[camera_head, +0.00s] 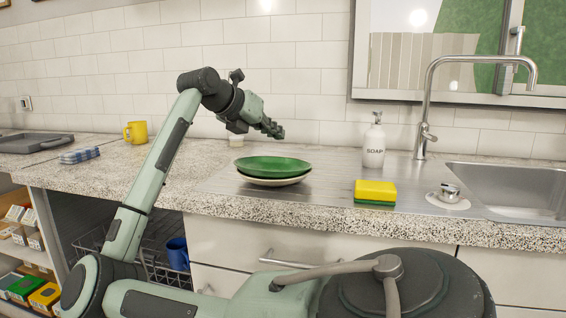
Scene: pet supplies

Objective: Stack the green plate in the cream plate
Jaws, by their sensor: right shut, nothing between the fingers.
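The green plate (273,165) rests on top of the cream plate (272,182) on the steel drainboard beside the sink. The green plate looks roughly level and covers most of the cream one; only the cream plate's near lower edge shows. My right gripper (276,130) is shut and empty. In the picture it is above the plates' far rim, apart from them, pointing right. My left gripper is not in view.
A white soap bottle (374,144) and a yellow-green sponge (375,191) stand right of the plates. The faucet (424,105) and sink (519,190) are farther right. A small white cup (236,140) is behind the plates. A yellow mug (136,132) is at the left.

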